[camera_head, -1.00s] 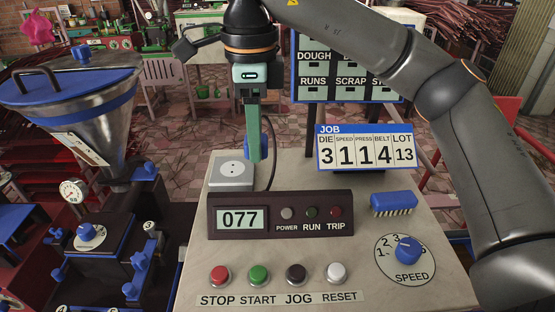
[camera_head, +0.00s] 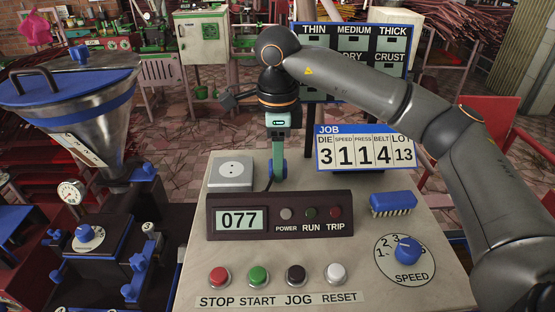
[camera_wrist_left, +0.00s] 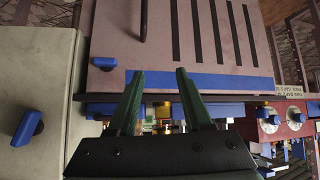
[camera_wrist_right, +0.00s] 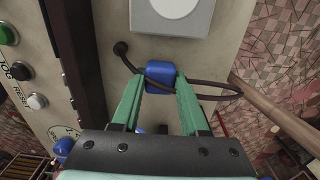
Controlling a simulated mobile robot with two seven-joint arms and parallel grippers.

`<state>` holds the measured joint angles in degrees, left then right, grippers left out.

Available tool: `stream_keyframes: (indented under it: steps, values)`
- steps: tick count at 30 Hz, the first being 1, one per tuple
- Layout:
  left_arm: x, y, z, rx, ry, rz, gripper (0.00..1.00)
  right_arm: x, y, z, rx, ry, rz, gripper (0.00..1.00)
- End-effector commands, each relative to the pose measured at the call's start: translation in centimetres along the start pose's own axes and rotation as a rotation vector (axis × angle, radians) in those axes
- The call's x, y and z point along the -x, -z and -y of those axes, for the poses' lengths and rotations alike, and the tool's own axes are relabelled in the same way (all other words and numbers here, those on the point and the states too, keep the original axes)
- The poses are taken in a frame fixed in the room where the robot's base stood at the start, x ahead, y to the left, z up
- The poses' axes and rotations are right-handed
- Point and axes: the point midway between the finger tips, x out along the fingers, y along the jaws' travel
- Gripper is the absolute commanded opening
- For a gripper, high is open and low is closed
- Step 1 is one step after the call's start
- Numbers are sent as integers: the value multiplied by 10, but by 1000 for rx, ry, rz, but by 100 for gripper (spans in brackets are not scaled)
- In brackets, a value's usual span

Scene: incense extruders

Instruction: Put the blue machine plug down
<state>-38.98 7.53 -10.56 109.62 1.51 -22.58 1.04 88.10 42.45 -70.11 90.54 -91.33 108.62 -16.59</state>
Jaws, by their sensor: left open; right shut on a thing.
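The blue machine plug (camera_head: 284,168) is between the green fingers of my right gripper (camera_head: 277,170), just right of the grey socket box (camera_head: 233,172) at the console's back. In the right wrist view the plug (camera_wrist_right: 160,74) sits at the fingertips (camera_wrist_right: 156,84), which are shut on it. Its dark cable (camera_wrist_right: 205,92) loops from a round fitting on the console top. I cannot tell whether the plug touches the console. My left gripper (camera_wrist_left: 158,88) shows only in the left wrist view, open and empty, in front of a machine with a blue edge.
The console top (camera_head: 330,262) carries a display box (camera_head: 280,214), a row of buttons, a speed dial (camera_head: 408,250) and a blue brush (camera_head: 393,204). A job sign (camera_head: 366,149) stands right of the plug. A hopper machine (camera_head: 75,120) is at the left.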

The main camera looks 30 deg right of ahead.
Motion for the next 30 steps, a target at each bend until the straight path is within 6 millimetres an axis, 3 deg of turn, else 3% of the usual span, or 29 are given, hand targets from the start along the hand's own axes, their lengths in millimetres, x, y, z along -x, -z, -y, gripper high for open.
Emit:
stream_keyframes:
  steps: [18, 19, 26, 30]
  values:
    - [-6, -5, 1, 0, 0, -2, 50, -11, 0, 0, 0, 0, 1, 0]
    - [-6, -5, 1, -1, 0, -2, 50, -12, 0, 0, 0, 0, 0, 47]
    - [-6, -4, 1, -1, 0, -3, 50, -11, 0, 0, 0, 0, 0, 73]
    - [-6, -4, 1, -1, 0, -3, 50, -11, 0, 0, 0, 0, 0, 74]
